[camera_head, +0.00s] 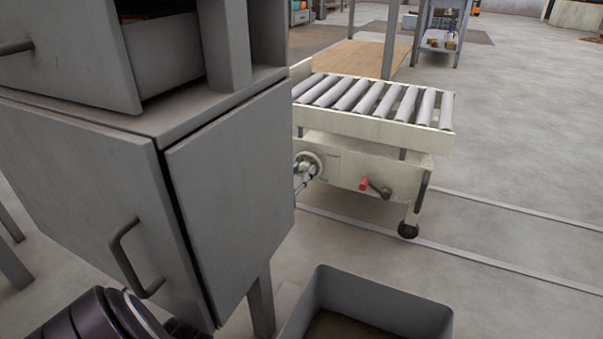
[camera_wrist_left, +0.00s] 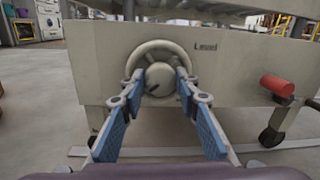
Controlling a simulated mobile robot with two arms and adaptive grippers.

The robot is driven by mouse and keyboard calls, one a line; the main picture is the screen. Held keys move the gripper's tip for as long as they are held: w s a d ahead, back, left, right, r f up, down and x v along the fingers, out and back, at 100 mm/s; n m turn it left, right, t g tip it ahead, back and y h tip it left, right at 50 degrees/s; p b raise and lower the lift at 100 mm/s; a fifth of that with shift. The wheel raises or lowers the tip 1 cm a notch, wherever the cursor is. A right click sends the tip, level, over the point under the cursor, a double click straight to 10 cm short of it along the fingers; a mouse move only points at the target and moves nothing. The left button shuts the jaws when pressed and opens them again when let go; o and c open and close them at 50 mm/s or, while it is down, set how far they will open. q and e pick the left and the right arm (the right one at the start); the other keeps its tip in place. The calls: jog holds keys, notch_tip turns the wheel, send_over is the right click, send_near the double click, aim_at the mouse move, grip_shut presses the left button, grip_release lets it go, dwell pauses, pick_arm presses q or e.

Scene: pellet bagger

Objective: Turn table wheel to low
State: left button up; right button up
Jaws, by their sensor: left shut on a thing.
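The table wheel (camera_head: 315,158) is a pale round handwheel on the side of the cream roller table (camera_head: 345,165), partly hidden by the grey cabinet in the head view. In the left wrist view the wheel (camera_wrist_left: 160,48) faces me, with a round hub bearing a dark mark and the word "Level" to its right. My left gripper (camera_head: 303,174) is at the wheel. Its blue-padded fingers (camera_wrist_left: 157,88) are on either side of the hub, shut on the wheel. My right gripper is not in view.
A grey cabinet (camera_head: 230,185) with a handle stands close on the left. A red-handled crank (camera_head: 366,184) sits right of the wheel; it also shows in the left wrist view (camera_wrist_left: 277,85). A grey bin (camera_head: 385,300) stands in front. Floor on the right is clear.

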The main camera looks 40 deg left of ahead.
pick_arm(q)
jog(key=shift+n+y, duration=0.4)
jog(key=shift+n, duration=1.7)
jog(key=o, duration=1.2)
jog(key=shift+c, duration=0.2)
jog(key=v, duration=0.7)
jog(key=shift+s, duration=0.25)
jog(key=shift+f, duration=0.1)
